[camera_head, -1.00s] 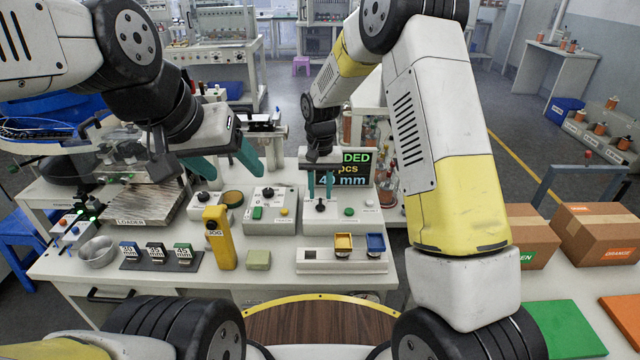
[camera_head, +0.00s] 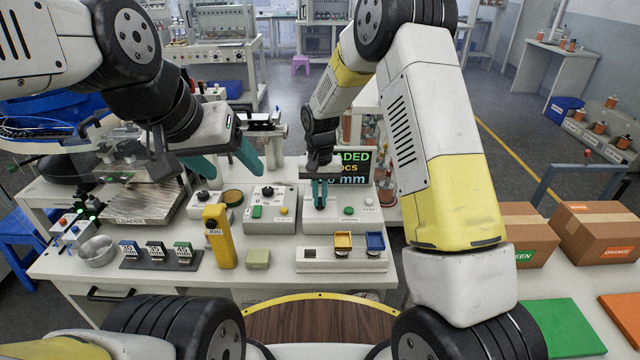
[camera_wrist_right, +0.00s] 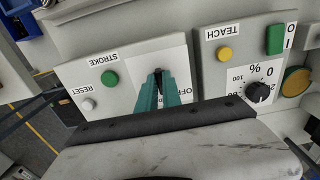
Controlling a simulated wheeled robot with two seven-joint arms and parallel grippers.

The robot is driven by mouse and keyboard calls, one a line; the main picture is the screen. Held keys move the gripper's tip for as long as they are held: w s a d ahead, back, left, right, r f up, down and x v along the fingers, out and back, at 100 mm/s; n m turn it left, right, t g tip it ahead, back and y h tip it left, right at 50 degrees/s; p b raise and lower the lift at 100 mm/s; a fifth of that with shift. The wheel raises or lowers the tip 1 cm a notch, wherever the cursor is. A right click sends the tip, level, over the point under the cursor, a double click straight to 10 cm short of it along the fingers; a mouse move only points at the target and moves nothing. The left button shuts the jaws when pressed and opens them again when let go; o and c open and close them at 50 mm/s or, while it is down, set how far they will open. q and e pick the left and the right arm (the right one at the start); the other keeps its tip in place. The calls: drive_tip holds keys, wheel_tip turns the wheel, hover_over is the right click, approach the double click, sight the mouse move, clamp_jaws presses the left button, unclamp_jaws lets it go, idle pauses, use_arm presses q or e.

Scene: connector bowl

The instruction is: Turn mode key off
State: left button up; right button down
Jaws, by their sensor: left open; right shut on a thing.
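The mode key (camera_wrist_right: 158,73) is a small dark key standing on the white plate of a grey control box (camera_head: 362,211). An "OFF" label, partly covered, is on the plate beside it. My right gripper (camera_head: 320,205) points down at the box, its teal fingers shut on the key. In the right wrist view the fingers (camera_wrist_right: 161,92) hide most of the key, so its exact angle is unclear. My left gripper (camera_head: 236,172) is open and empty, above the bench to the left of the box.
The control box also has a green STROKE button (camera_wrist_right: 110,78) and a white RESET button (camera_wrist_right: 88,104). The TEACH box (camera_head: 270,222) with a dial stands to its left. A yellow JOG pendant (camera_head: 219,238) and a display (camera_head: 355,168) are nearby.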

drive_tip(key=n, duration=0.4)
drive_tip(key=shift+d+n, duration=0.1)
drive_tip(key=shift+n, duration=0.2)
drive_tip(key=n, duration=0.4)
drive_tip(key=shift+w, duration=0.1)
drive_tip(key=shift+n, duration=0.3)
idle(0.3)
drive_tip(key=c, duration=1.5)
unclamp_jaws()
drive_tip(key=shift+r, duration=3.95)
drive_tip(key=shift+d, duration=0.1)
